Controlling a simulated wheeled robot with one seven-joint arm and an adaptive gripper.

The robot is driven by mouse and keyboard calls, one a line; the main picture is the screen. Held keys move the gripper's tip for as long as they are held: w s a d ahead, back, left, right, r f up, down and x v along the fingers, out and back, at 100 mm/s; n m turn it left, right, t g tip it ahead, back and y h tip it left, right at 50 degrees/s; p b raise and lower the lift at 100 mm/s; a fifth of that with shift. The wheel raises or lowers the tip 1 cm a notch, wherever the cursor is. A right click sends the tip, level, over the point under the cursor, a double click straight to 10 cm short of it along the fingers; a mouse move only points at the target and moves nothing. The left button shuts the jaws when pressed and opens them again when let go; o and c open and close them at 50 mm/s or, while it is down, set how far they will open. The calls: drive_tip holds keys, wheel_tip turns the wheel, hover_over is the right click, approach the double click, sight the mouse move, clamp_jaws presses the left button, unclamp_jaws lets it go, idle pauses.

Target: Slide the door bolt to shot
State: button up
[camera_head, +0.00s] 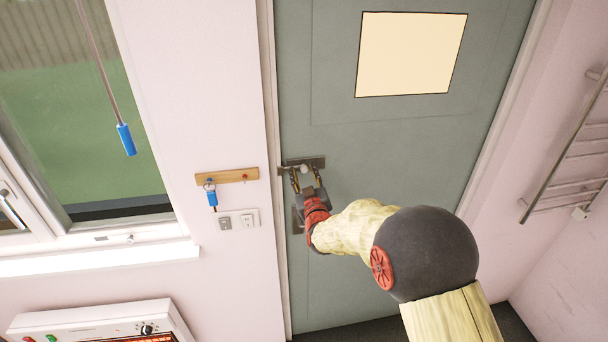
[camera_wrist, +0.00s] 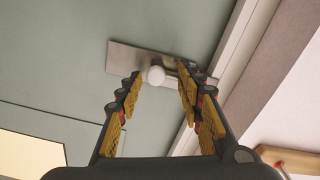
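The door bolt (camera_head: 316,162) is a dark metal plate on the grey-green door (camera_head: 400,150), near the door's left edge in the head view. In the wrist view the bolt plate (camera_wrist: 125,56) carries a round white knob (camera_wrist: 154,76). My gripper (camera_head: 305,174) is at the bolt with its fingers pointing at the door. In the wrist view my gripper (camera_wrist: 160,86) is open, with one fingertip on each side of the knob. The right fingertip hides part of the plate. I cannot tell whether either finger touches the knob, or how far the bolt reaches into the frame.
The door frame (camera_head: 270,120) runs beside the bolt. A wooden rack (camera_head: 238,175) with a blue-tagged key (camera_head: 212,197) and a switch plate (camera_head: 238,220) are on the wall to the left. A towel rail (camera_head: 565,160) is on the right wall. A dark plate (camera_head: 297,220) sits below the bolt.

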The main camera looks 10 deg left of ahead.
drive_tip(key=shift+s, duration=0.1)
drive_tip(key=v, duration=1.2)
